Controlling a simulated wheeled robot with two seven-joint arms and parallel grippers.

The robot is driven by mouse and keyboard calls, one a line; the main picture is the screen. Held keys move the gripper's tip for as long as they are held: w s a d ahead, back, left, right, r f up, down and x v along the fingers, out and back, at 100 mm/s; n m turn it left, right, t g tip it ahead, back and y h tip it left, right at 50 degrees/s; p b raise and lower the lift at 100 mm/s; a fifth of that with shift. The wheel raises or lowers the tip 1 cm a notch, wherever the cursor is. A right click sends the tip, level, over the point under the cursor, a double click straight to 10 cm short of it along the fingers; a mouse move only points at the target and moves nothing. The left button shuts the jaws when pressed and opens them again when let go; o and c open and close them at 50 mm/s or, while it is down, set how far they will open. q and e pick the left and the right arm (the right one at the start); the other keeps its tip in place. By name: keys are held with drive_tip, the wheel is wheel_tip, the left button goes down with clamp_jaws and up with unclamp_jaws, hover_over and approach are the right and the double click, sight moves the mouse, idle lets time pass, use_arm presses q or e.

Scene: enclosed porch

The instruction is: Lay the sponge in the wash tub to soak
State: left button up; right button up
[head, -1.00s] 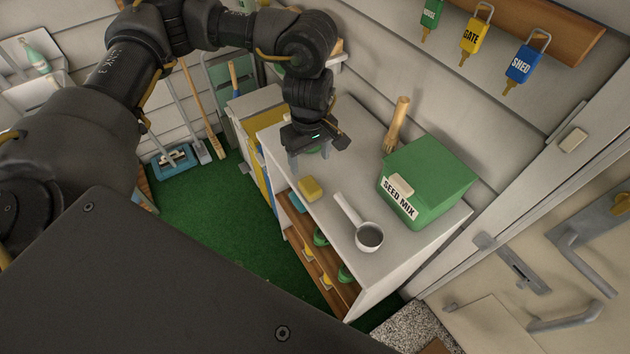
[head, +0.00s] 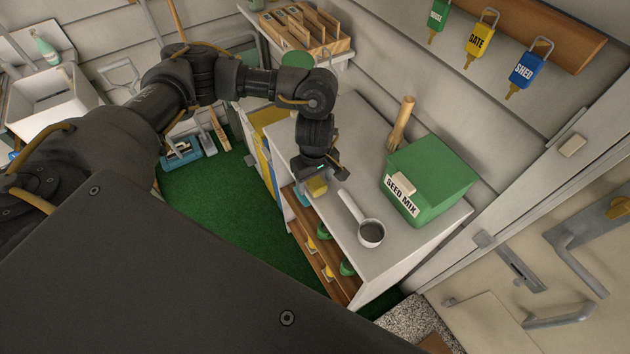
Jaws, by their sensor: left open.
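The yellow sponge (head: 318,188) lies on the pale top of the cabinet (head: 345,278), partly hidden by my left gripper. My left gripper (head: 312,185) points down right at the sponge, with its jaws open. One grey finger shows at the sponge's left side; the other finger is mostly hidden, so I cannot tell if they touch it. A white basin (head: 72,111), which looks like the wash tub, stands at the far left, partly behind my left arm. My right gripper is not in view.
A white scoop (head: 370,234) and a green seed mix box (head: 437,172) stand on the cabinet top to the right. Green floor (head: 215,215) is open left of the cabinet. A wooden divided tray (head: 305,32) sits on a wall shelf.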

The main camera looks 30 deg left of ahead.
use_arm(q)
drive_tip(key=shift+f, duration=0.25)
drive_tip(key=c, duration=1.1)
drive_tip(key=shift+c, duration=0.2)
drive_tip(key=shift+r, duration=0.15)
drive_tip(key=shift+r+b, duration=0.35)
drive_tip(key=shift+r, duration=0.2)
drive_tip(key=s+d+r+p, duration=0.1)
drive_tip(key=s+r+p, duration=0.5)
drive_tip(key=s+r, duration=0.5)
drive_tip(key=s, duration=0.3)
drive_tip(key=shift+d+r, duration=0.3)
drive_tip(key=shift+r, duration=0.05)
